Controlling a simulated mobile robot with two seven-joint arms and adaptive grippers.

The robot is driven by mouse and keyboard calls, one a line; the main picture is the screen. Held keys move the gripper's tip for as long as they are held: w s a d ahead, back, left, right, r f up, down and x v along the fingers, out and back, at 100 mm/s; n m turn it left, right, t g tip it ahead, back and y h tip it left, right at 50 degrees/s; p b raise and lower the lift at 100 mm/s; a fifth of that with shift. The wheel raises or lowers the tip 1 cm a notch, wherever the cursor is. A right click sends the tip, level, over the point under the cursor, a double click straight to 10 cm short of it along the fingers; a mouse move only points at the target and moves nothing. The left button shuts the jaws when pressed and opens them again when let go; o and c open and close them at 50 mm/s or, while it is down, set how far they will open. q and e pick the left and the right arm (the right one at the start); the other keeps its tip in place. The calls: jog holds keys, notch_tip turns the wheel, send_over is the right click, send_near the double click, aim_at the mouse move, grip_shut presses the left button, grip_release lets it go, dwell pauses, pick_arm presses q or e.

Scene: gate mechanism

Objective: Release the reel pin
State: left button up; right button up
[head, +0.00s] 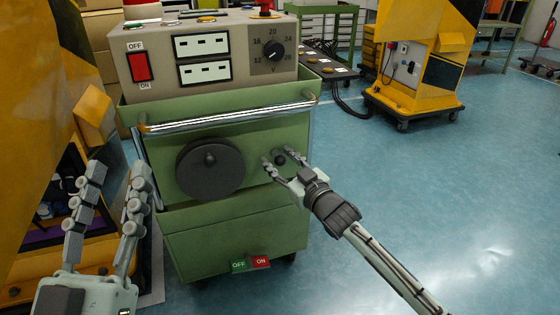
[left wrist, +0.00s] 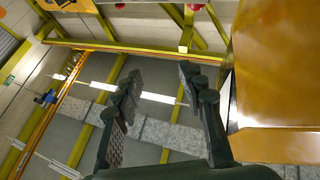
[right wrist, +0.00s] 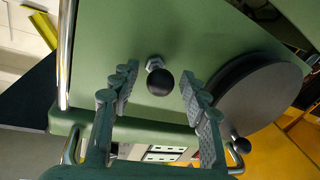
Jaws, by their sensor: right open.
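The reel pin, a black ball knob on a metal nut (right wrist: 160,82), sticks out of the green cabinet's front panel. In the head view the black knob (head: 280,160) shows between the fingers of my right gripper (head: 278,157). In the right wrist view my right gripper (right wrist: 158,92) is open, with a finger on either side of the knob and gaps to it. The dark round reel (head: 210,169) with its small handle is just left of the knob in the head view. My left gripper (head: 113,180) is open and empty, raised left of the cabinet.
The green cabinet (head: 235,232) has a chrome handlebar (head: 225,118) above the reel and a control panel (head: 205,55) on top. A yellow machine (head: 40,150) stands close on the left. Blue floor (head: 430,180) is clear to the right.

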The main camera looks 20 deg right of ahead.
aim_at(281, 164)
grip_shut()
dwell(0.3)
jog(key=shift+s, duration=0.15)
jog(key=p+v, duration=0.1)
jog(key=v, duration=0.1)
jog(key=shift+s+a+p, duration=0.2)
jog(key=shift+s+p, duration=0.1)
jog(key=shift+p, duration=0.1)
jog(key=shift+f, duration=0.15)
jog(key=shift+c, duration=1.9)
grip_release()
pick_arm(q)
jog(key=shift+d+f+g+y, duration=0.1)
jog(key=shift+f+g+y, duration=0.15)
jog(key=shift+f+g, duration=0.75)
jog(key=shift+d+f+g+y, duration=0.1)
jog(key=shift+f+g+y, duration=0.15)
jog(key=shift+f+g, duration=0.75)
pick_arm(e)
jog(key=o, duration=0.4)
pick_arm(q)
jog(key=shift+w+f+t, duration=0.1)
jog(key=shift+f+t, duration=0.25)
jog(key=shift+t, duration=0.15)
pick_arm(e)
jog(key=shift+s, duration=0.1)
